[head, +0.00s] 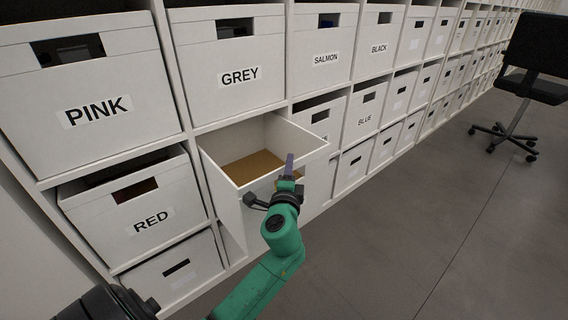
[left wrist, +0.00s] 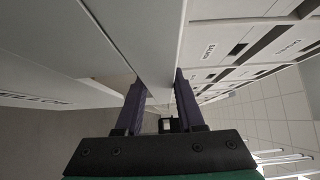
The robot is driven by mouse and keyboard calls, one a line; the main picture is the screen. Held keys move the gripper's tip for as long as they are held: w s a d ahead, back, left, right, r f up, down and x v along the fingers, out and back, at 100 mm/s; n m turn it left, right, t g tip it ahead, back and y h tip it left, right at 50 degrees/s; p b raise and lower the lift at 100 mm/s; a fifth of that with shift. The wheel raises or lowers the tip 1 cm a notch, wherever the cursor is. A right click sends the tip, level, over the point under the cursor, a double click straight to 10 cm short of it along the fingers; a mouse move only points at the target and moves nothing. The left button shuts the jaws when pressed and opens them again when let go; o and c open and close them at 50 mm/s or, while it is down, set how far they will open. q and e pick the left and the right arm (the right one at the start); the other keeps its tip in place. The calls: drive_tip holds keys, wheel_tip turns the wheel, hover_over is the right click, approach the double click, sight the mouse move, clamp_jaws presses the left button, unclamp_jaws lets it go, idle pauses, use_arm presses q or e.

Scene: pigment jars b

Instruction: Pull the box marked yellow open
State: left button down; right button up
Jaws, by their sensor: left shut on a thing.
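The white box (head: 315,168) below the grey box and right of the red box stands pulled out of its slot, its top open and a brown-yellow layer visible inside. Its front label is hidden in the head view; in the left wrist view, part of a label (left wrist: 45,101) ending in "LLOW" shows on a white face. My left gripper (head: 288,172) is at the upper edge of the box's front wall. In the left wrist view, the two dark fingers of the gripper (left wrist: 160,100) stand on either side of that wall (left wrist: 145,40), shut on it. My right gripper is not in view.
The pink box (head: 95,140), red box (head: 150,245), grey box (head: 245,95), salmon box (head: 325,75) and black box (head: 378,62) sit in the white shelving. A black office chair (head: 520,90) stands at the far right. The grey floor (head: 430,230) in front is clear.

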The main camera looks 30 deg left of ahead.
use_arm(q)
drive_tip(key=c, duration=0.5)
unclamp_jaws()
drive_tip(key=v, duration=1.4)
drive_tip(key=shift+s+d+f+b, duration=0.1)
drive_tip(key=shift+s+d+b, duration=0.05)
drive_tip(key=shift+s+b, duration=0.15)
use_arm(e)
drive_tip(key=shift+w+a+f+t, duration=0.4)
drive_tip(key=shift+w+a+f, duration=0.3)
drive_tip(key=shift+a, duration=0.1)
use_arm(q)
drive_tip(key=shift+w, duration=0.1)
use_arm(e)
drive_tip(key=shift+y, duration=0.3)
